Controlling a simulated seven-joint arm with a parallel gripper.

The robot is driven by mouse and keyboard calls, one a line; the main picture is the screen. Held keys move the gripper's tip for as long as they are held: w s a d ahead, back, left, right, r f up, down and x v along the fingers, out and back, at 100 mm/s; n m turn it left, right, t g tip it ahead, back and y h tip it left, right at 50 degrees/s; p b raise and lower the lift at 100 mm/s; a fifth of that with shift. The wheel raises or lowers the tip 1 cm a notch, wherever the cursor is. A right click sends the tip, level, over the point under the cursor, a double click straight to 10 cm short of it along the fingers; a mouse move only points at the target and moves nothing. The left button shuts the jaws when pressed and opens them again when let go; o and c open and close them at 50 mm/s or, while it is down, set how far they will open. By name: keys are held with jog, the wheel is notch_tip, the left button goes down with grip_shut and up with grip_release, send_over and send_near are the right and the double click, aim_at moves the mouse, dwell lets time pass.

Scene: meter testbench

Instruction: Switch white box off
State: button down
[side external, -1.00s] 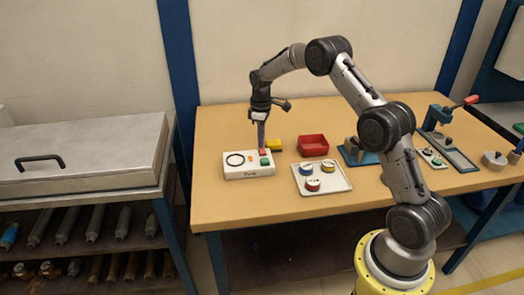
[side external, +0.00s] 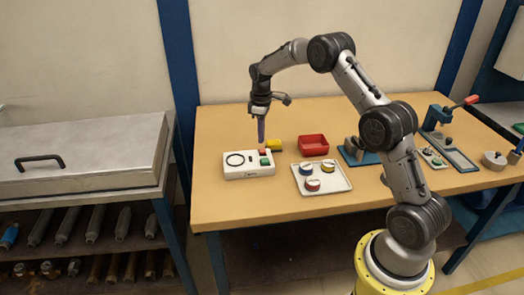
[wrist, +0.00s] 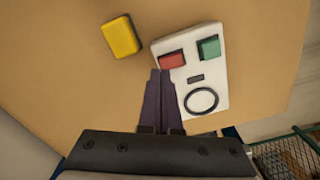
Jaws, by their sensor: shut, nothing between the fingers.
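The white box (side external: 240,173) lies flat at the left front of the wooden table. In the wrist view the white box (wrist: 209,75) shows a red button (wrist: 172,59), a green button (wrist: 208,48), a small dark window and a black ring. The red button (side external: 263,152) and green button (side external: 265,162) also show at its right end in the side view. My gripper (side external: 261,143) is shut and empty, pointing down above the red button with a small gap. In the wrist view the fingertips (wrist: 160,72) overlap the near edge of the red button.
A yellow block (side external: 274,145) lies just behind the box. A red bin (side external: 313,145) and a white tray (side external: 339,186) with several round meters are to the right. A blue vise-like fixture (side external: 357,153) stands farther right.

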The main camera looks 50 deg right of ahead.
jog(key=shift+r, duration=0.45)
jog(key=shift+r, duration=0.1)
notch_tip(320, 180, up, 3)
jog(key=shift+f, duration=0.15)
